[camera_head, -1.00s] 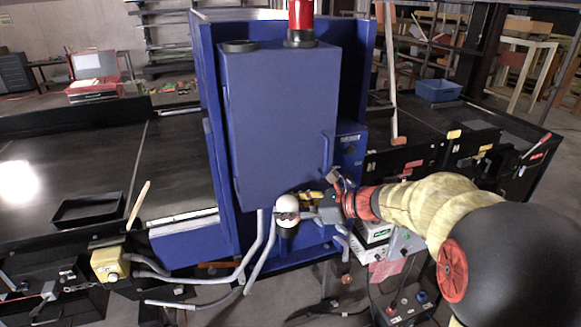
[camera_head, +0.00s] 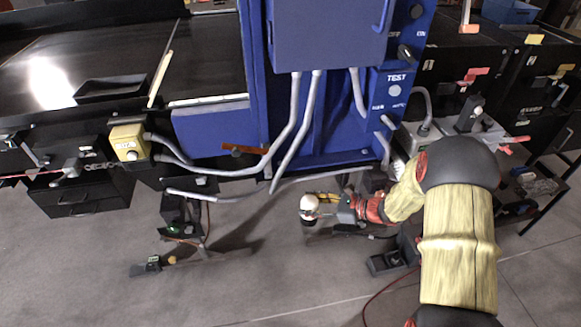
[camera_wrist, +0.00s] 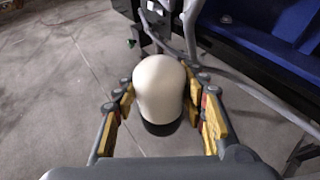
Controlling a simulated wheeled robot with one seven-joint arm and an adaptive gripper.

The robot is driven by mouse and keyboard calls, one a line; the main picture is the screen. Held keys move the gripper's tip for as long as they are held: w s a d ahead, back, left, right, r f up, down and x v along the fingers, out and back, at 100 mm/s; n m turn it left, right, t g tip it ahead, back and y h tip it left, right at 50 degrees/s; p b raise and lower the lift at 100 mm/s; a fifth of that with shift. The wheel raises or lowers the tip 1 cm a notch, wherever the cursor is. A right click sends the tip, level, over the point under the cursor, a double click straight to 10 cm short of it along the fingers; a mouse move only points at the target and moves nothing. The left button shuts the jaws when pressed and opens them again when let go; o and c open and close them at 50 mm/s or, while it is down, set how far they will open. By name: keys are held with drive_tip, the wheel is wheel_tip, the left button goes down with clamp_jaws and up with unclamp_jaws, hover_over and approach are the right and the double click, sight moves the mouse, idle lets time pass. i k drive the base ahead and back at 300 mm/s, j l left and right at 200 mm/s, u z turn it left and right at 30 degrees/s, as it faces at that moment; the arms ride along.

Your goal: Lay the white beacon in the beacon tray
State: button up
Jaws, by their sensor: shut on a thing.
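My gripper (camera_head: 330,203) is shut on the white beacon (camera_head: 309,203), which has a rounded white top and a black base. In the wrist view the beacon (camera_wrist: 160,88) stands between the yellow-padded fingers of my gripper (camera_wrist: 162,112). In the head view they are low, in front of the blue cabinet and over the grey floor. A shallow black tray (camera_head: 112,97), probably the beacon tray, sits on the dark conveyor at the left and looks empty. It is well to the left of and beyond my gripper.
The blue cabinet (camera_head: 335,45) stands beyond my gripper, with grey hoses (camera_head: 290,125) running down its front. A yellow button box (camera_head: 127,143) sits on the conveyor's front edge near the tray. A thin pale stick (camera_head: 160,79) stands beside the tray. Floor at front left is mostly clear.

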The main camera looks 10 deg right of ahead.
sight(112, 89)
drive_tip(key=i+j+z, duration=0.1)
drive_tip(key=j, duration=0.5)
drive_tip(key=i+j, duration=0.1)
drive_tip(key=j, duration=0.5)
drive_tip(key=i+j+z, duration=0.15)
drive_tip(key=j, duration=0.4)
drive_tip(key=k, duration=0.05)
